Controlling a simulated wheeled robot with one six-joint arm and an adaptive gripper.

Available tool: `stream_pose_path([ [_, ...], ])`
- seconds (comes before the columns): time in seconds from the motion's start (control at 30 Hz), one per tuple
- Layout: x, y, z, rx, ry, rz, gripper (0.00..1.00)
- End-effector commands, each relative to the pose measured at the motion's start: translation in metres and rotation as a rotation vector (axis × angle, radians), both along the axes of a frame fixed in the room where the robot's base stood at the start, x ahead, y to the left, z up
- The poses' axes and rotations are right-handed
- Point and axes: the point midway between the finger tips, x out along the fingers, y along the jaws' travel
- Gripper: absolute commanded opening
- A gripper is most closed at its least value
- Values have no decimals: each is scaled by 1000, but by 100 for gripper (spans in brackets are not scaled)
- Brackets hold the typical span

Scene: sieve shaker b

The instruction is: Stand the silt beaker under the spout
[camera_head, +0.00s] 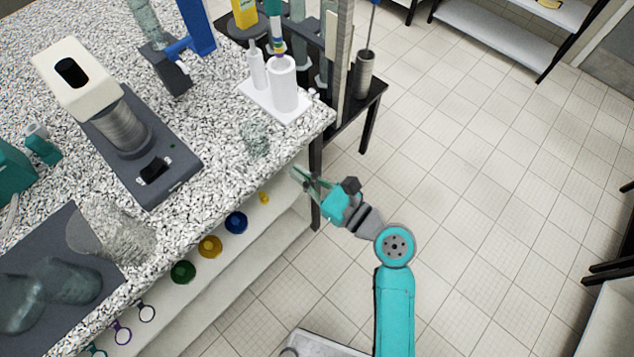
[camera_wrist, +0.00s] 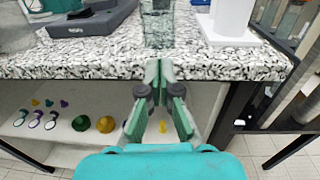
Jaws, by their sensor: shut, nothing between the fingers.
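A small clear glass beaker (camera_head: 255,138) stands upright near the front edge of the speckled counter. It also shows at the top of the wrist view (camera_wrist: 158,25), straight ahead of my fingers; no label is readable. My gripper (camera_head: 300,178) is just off the counter's front edge, apart from the beaker. In the wrist view my gripper (camera_wrist: 156,72) has its green fingertips together, with nothing between them. A machine with a cream head and a ribbed metal cylinder (camera_head: 122,130) stands on a dark base to the left. I cannot make out which part is the spout.
A white stand with white cylinders (camera_head: 283,85) is behind and right of the beaker. Larger glass vessels (camera_head: 65,280) lie on a dark mat at left. Coloured round items (camera_head: 236,222) sit on the shelf below the counter. The floor (camera_head: 490,190) at right is clear.

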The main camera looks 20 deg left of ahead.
Motion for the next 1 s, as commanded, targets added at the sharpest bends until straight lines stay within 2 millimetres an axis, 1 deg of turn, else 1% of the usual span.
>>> stream_pose_path([
  [0.03,2,11,1,1,0,5,0],
  [0.2,12,38,1,1,-1,4,0],
  [0.4,20,60,0,1,0,1,0],
  [0.57,22,67,0,-1,0,0,0],
  [0.9,23,68,0,0,0,-1,0],
  [1.0,24,73,0,0,0,0,0],
])
